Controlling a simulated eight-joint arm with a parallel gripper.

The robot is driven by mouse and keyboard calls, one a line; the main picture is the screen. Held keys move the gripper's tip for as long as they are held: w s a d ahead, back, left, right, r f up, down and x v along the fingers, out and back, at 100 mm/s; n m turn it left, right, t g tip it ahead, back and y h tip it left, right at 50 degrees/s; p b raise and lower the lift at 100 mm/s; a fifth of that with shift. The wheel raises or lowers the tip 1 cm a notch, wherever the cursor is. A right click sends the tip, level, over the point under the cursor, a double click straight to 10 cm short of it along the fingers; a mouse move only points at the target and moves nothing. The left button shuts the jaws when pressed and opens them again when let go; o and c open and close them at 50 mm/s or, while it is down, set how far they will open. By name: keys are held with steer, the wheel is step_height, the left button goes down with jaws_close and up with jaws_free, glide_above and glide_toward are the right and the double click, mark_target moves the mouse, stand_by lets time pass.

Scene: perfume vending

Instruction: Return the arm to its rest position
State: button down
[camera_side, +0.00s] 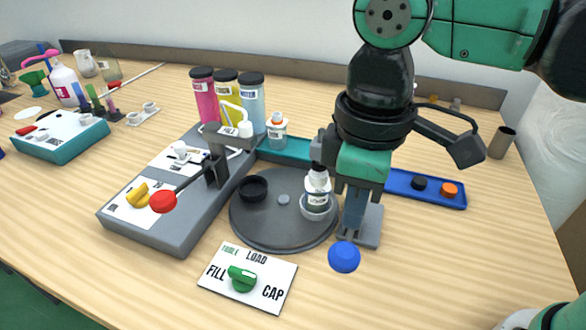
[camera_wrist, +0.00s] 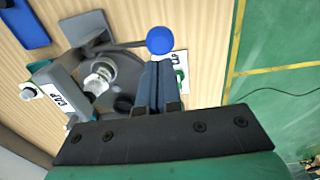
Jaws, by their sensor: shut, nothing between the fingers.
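My gripper (camera_side: 352,228) points down at the right of the grey round turntable (camera_side: 245,232), with its slim blue-grey fingers closed together and nothing between them. Its fingers also show in the wrist view (camera_wrist: 158,66). A blue ball knob (camera_side: 344,257) is just beyond the fingertips; it also shows in the wrist view (camera_wrist: 160,40). I cannot tell whether they touch it. A white-labelled bottle (camera_side: 317,190) stands upright in a holder on the turntable, left of my gripper. My gripper hides part of the capping station behind it.
A black holder (camera_side: 253,188) sits on the turntable. A dispenser with a red knob (camera_side: 163,201) and coloured cylinders (camera_side: 227,98) stand left. A blue tray (camera_side: 398,184) holds a black and an orange cap. A card with a green dial (camera_side: 242,278) lies in front. The right table is mostly clear.

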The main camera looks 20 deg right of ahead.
stand_by(0.3)
steer(key=w+d+f+m+t, duration=0.2)
steer(key=d+m+t, duration=0.1)
steer(key=d, duration=0.5)
steer(key=w+d+f+m+t, duration=0.2)
steer(key=d+m+t, duration=0.2)
steer(key=d, duration=0.5)
steer(key=shift+w+d+m, duration=0.25)
steer(key=shift+m, duration=0.75)
